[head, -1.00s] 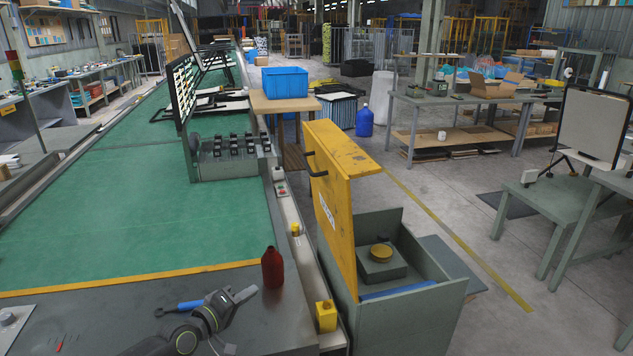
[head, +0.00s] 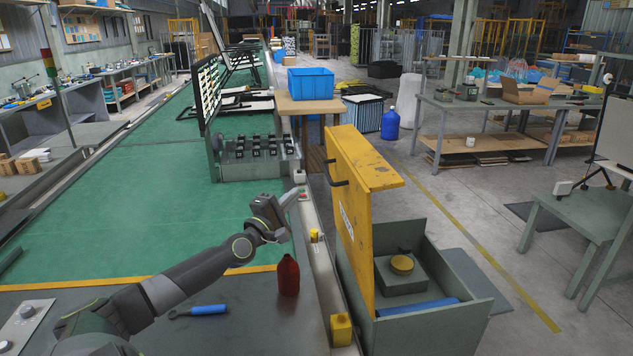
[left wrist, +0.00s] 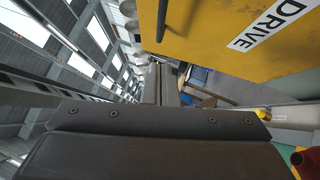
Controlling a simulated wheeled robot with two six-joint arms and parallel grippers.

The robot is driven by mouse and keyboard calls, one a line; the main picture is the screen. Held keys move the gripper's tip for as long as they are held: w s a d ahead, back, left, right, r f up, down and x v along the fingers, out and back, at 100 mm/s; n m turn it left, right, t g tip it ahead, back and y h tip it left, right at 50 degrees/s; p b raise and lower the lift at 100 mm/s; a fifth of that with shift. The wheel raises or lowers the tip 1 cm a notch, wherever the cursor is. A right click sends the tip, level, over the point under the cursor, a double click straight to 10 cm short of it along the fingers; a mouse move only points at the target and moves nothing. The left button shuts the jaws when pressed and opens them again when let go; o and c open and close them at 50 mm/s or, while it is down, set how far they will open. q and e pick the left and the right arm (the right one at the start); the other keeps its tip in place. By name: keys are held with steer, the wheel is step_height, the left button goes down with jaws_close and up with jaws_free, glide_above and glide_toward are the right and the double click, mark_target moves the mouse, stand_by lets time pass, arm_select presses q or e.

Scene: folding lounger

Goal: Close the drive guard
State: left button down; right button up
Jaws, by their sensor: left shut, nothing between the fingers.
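The drive guard (head: 352,215) is a yellow lid standing upright on the left side of a grey box (head: 425,325), so the box is open. A black handle shows on the guard's left face. Inside the box are a grey block with a round yellow cap (head: 402,264) and a blue cylinder. My left gripper (head: 284,213) is shut and empty, to the left of the guard and apart from it. In the left wrist view the guard (left wrist: 235,40) fills the upper right, with its handle and the label DRIVE. My right gripper is not in view.
A red bottle (head: 288,276) and a blue-handled tool (head: 208,310) stand and lie on the grey bench end. A yellow block (head: 341,329) sits near the box. A rack of black parts (head: 255,158) is beyond my left gripper.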

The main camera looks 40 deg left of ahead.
arm_select(q)
steer(key=w+d+r+p, duration=0.2)
steer(key=w, duration=0.5)
steer(key=shift+r+p, duration=0.15)
steer(key=shift+p, duration=0.25)
steer(key=shift+w+a, duration=0.1)
steer(key=shift+w, duration=0.05)
